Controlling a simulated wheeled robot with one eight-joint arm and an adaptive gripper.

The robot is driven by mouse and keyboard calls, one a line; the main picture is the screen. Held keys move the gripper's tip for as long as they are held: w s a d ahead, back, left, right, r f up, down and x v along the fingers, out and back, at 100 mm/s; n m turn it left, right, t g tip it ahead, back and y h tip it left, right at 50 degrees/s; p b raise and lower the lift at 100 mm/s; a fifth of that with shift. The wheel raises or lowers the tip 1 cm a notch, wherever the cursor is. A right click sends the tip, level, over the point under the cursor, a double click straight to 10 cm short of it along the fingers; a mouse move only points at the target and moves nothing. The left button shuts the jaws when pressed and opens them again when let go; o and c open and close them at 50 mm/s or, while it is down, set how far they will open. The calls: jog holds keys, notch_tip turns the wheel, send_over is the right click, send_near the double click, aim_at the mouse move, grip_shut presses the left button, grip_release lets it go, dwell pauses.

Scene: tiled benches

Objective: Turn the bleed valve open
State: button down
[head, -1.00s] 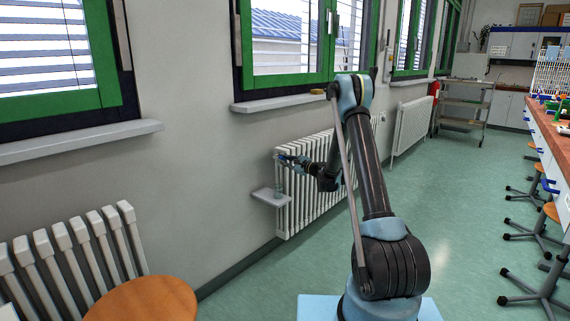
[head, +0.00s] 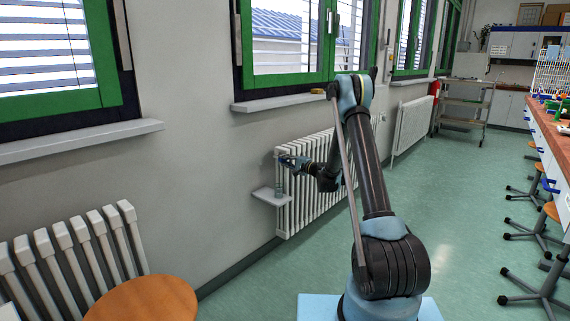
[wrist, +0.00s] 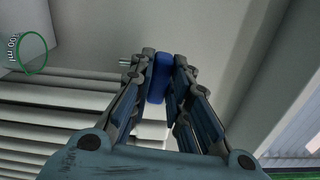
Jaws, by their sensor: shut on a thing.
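The bleed valve's blue handle (wrist: 160,78) is between my fingertips in the wrist view, in line with the fingers. My gripper (wrist: 159,72) is shut on it, with a finger on each side. A small greenish metal stub (wrist: 125,62) shows just left of the fingertips. In the head view my gripper (head: 284,159) is at the upper near end of the white radiator (head: 315,180) under the middle window. The handle is too small and covered there to judge its angle.
A small grey shelf (head: 270,198) stands out below my gripper, with a clear container on it; a container marked 100 ml (wrist: 31,52) shows at the wrist view's left. A round wooden stool (head: 145,299) is at the lower left. The green floor right of my arm is open.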

jog(key=shift+s+f, duration=0.1)
dwell(0.4)
jog(key=c, duration=1.5)
grip_release()
jog(key=shift+d, duration=0.1)
jog(key=v, duration=1.1)
jog(key=shift+s+d, duration=0.15)
jog(key=shift+d, duration=0.15)
